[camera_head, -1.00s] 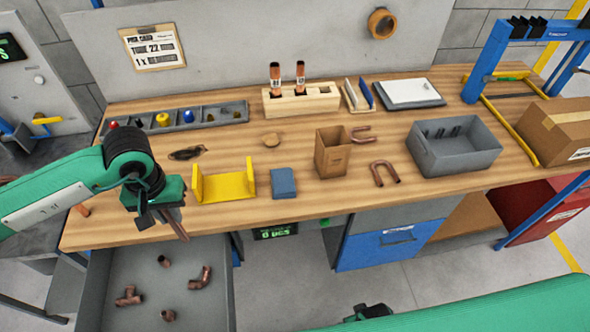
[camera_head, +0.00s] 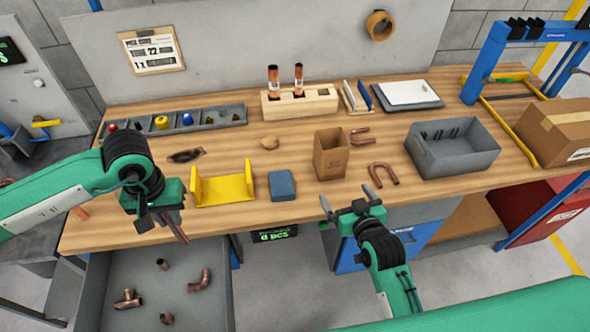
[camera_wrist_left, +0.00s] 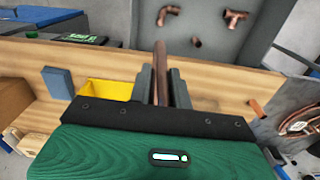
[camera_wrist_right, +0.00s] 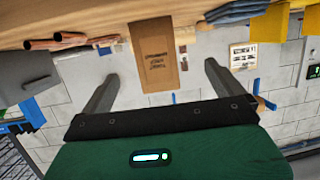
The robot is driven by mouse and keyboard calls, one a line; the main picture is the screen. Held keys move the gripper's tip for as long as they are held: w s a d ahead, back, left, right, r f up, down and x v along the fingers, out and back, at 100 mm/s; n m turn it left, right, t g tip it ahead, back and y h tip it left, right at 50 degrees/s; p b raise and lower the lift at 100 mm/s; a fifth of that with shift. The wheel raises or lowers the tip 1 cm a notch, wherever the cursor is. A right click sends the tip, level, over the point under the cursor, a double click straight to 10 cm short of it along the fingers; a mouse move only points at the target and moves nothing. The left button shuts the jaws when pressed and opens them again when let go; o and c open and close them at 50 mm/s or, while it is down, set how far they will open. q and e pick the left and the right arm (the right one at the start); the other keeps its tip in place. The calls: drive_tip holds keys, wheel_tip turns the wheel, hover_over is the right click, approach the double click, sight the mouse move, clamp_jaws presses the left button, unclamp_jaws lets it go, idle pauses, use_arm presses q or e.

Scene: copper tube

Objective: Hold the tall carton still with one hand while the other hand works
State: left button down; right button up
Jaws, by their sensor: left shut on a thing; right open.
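The tall brown carton (camera_head: 331,158) stands upright and open-topped near the middle of the bench. In the right wrist view the carton (camera_wrist_right: 155,58) appears between the fingers, at a distance. My right gripper (camera_head: 345,209) is open and empty at the bench's front edge, just in front of the carton and apart from it. My left gripper (camera_head: 168,222) is shut on a copper tube (camera_head: 178,231) above the open drawer's back edge. The tube (camera_wrist_left: 160,70) also shows between the fingers in the left wrist view.
A yellow bracket (camera_head: 222,188) and a blue block (camera_head: 282,185) lie left of the carton. Copper U-bends (camera_head: 384,174) and a grey bin (camera_head: 452,150) are to its right. A wooden rack (camera_head: 300,103) stands behind. The open drawer (camera_head: 190,270) holds copper fittings.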

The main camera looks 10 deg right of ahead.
sight(336, 152)
drive_tip(key=w+r+t+p, duration=0.1)
drive_tip(key=w, duration=0.4)
drive_tip(key=w+r+t+p, duration=0.1)
drive_tip(key=w, duration=0.4)
drive_tip(key=w+r+t+p, duration=0.1)
drive_tip(key=w+r, duration=0.1)
drive_tip(key=w, duration=0.2)
drive_tip(key=shift+w+a+m+t, duration=0.3)
drive_tip(key=shift+w+a, duration=0.05)
drive_tip(key=shift+w, duration=0.65)
drive_tip(key=shift+c, duration=0.5)
drive_tip(key=c, duration=1)
